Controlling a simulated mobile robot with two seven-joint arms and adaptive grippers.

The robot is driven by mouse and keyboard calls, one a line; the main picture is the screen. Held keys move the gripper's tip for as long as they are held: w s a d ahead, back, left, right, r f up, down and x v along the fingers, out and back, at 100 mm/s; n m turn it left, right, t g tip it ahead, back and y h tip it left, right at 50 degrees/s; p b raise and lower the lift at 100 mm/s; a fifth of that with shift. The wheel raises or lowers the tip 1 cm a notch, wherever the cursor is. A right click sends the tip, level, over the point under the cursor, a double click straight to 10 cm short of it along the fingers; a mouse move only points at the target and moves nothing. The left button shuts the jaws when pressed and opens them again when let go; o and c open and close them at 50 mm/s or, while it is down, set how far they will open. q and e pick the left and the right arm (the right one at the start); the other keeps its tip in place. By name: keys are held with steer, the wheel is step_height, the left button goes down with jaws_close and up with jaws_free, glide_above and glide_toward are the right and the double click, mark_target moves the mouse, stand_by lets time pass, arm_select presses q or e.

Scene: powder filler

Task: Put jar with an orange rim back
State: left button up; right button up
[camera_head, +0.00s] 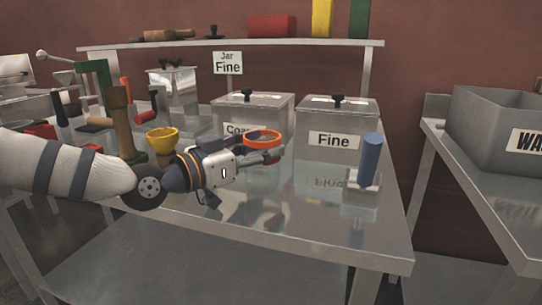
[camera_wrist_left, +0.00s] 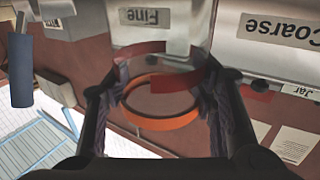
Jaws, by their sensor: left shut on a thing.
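The jar with an orange rim (camera_head: 263,135) is at the fingers of my left gripper (camera_head: 272,152), over the steel table in front of the Coarse container. Only its orange ring shows clearly; the body is hidden or see-through. In the left wrist view the orange rim (camera_wrist_left: 162,123) sits between the two fingers of the left gripper (camera_wrist_left: 161,97), which is shut on the jar. A "Jar Fine" sign (camera_head: 228,64) stands behind, above the Coarse container. My right gripper is not in view.
The Coarse container (camera_head: 268,105) and Fine container (camera_head: 350,118) stand at the table's back. A blue-handled thing (camera_head: 371,155) stands at right, a yellow cup (camera_head: 162,134) left of the gripper. A grey bin (camera_head: 490,120) is far right. The table's front right (camera_head: 330,225) is clear.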

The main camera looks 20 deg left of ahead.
arm_select(q)
steer(key=shift+s+r, duration=0.15)
steer(key=shift+s, duration=0.2)
steer(key=shift+s+a, duration=0.1)
steer(key=shift+a, duration=0.15)
steer(key=o, duration=0.9)
steer(key=shift+w+f, duration=0.2)
steer(key=o, duration=0.4)
steer(key=shift+d, duration=0.1)
